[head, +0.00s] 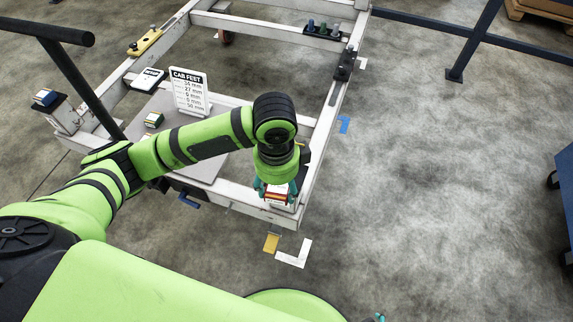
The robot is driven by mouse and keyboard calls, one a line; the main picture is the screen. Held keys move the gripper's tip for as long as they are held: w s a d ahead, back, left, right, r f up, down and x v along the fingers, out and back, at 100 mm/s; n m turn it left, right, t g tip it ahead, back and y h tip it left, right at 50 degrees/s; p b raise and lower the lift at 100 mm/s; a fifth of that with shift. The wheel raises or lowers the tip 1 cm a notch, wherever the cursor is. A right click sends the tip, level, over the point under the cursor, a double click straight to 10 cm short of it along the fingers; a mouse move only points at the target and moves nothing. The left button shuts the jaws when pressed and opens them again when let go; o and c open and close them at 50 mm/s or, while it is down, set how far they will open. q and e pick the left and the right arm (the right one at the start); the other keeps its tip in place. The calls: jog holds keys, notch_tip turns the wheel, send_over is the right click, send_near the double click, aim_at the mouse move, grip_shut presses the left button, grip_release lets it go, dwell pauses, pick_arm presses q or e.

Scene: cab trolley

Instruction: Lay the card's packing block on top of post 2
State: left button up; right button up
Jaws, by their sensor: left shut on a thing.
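My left gripper (275,190) points down at the near right corner of the trolley frame, its teal fingers shut on a red and white block (277,196). The block is at the corner post; the gripper hides part of it, and I cannot tell whether it rests on the post. The white "CAB FEET" card (188,92) stands on the grey deck with a list of mm values, too small to read surely. A left corner post (64,117) carries a blue, white-topped block (46,97). Only a teal tip, apparently of my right gripper (380,317), shows at the bottom edge.
A green-sided block (153,120) lies on the grey deck (208,165). A white device (150,78), a yellow fitting (145,42) and a dark peg holder (323,29) sit farther back. A dark handle bar (75,80) rises at left.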

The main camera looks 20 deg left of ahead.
pick_arm(q)
jog(key=shift+s+d+r+m+p, duration=0.25)
jog(key=shift+m+p, duration=0.1)
jog(key=shift+m, duration=0.25)
jog(key=shift+w+f, duration=0.2)
jog(key=shift+f, duration=0.05)
jog(key=w+f+b, duration=0.1)
jog(key=w+f, duration=0.1)
jog(key=w, duration=0.1)
jog(key=w+a+f, duration=0.1)
jog(key=w+f, duration=0.1)
jog(key=w, duration=0.2)
jog(key=w+a+f+b, duration=0.1)
jog(key=w+f, duration=0.1)
jog(key=w, duration=0.2)
jog(key=shift+f+b, duration=0.35)
jog(key=shift+f, duration=0.15)
notch_tip(320, 180, down, 3)
jog(key=shift+f+b, duration=0.15)
jog(key=shift+b, duration=0.2)
jog(key=shift+f, duration=0.35)
jog(key=o, duration=1.2)
jog(key=shift+c, duration=0.2)
pick_arm(e)
jog(key=w+t, duration=0.2)
jog(key=w, duration=0.4)
jog(key=shift+w+f, duration=0.2)
jog(key=shift+f, duration=0.05)
jog(key=shift+s, duration=0.15)
